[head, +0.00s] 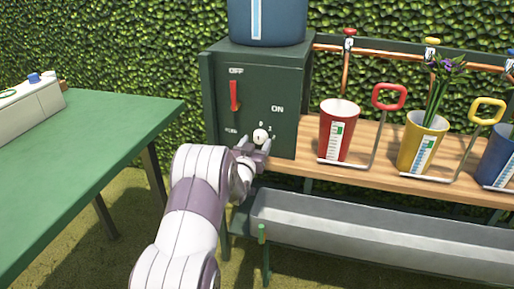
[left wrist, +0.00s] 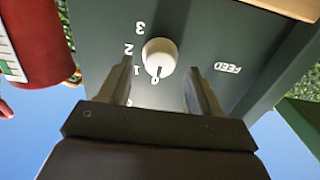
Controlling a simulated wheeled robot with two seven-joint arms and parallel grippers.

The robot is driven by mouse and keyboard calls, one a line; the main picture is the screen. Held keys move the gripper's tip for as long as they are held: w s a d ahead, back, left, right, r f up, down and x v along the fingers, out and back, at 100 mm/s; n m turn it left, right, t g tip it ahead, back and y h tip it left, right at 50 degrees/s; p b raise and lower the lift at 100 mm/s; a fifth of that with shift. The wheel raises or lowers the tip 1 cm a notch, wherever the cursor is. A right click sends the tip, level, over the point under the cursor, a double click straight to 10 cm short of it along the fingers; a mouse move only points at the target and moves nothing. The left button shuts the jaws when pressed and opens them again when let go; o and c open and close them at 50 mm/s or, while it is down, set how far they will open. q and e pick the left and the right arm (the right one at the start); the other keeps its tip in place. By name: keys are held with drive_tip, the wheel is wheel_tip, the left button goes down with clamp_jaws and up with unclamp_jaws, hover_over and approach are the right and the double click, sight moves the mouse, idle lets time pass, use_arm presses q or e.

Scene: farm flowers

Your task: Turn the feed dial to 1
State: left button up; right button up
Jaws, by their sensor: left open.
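The feed dial (left wrist: 160,55) is a white round knob on the dark green box (head: 284,85); it also shows in the head view (head: 260,134). Numerals 0, 1, 2 and 3 curve around it, with the word FEED beside it. A dark mark on the knob's rim points at the 0. My left gripper (left wrist: 160,68) is open, with one finger on each side of the knob and a visible gap to each. In the head view my left gripper (head: 254,149) is just below the dial. My right gripper is out of view.
A red lever (head: 234,96) sits above the dial by OFF and ON labels. A blue tank (head: 267,20) tops the box. A red bucket (head: 338,130) and yellow bucket (head: 420,145) stand right on the wooden shelf. A grey trough (head: 380,230) lies below; a green table (head: 90,150) is left.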

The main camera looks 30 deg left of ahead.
use_arm(q)
drive_tip(key=shift+x, duration=0.75)
drive_tip(key=c, duration=1)
drive_tip(key=m+b, duration=0.1)
drive_tip(key=m, duration=0.3)
drive_tip(key=shift+d+f+m, duration=0.1)
drive_tip(key=shift+d+m, duration=0.05)
drive_tip(key=shift+m, duration=0.15)
drive_tip(key=m+b, duration=0.1)
drive_tip(key=m, duration=0.3)
drive_tip(key=shift+m, duration=0.3)
